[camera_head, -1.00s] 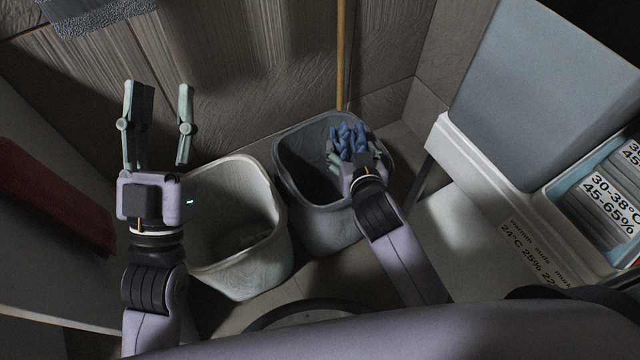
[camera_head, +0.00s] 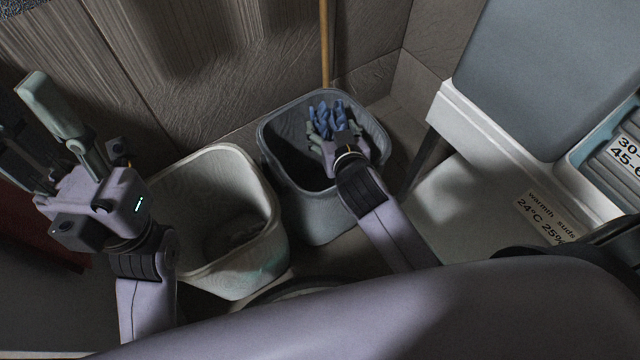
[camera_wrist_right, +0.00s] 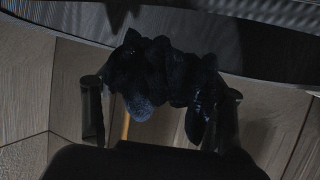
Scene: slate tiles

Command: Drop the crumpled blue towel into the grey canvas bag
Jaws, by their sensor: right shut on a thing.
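The crumpled blue towel (camera_head: 327,114) is bunched between the fingers of my right gripper (camera_head: 331,128), which is shut on it. Gripper and towel are over the mouth of the grey canvas bag (camera_head: 318,217), towards its back right. Whether the towel touches the bag's inside I cannot tell. In the right wrist view the towel (camera_wrist_right: 160,75) is a dark lump between the two fingers. My left gripper (camera_head: 35,125) is open and empty at the far left, beside the pale bag and away from the towel.
A pale, off-white bag (camera_head: 225,280) stands open just left of the grey one. A wooden pole (camera_head: 324,45) rises behind the grey bag against the tiled wall. A white bench with a grey box (camera_head: 540,60) and labels is at the right.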

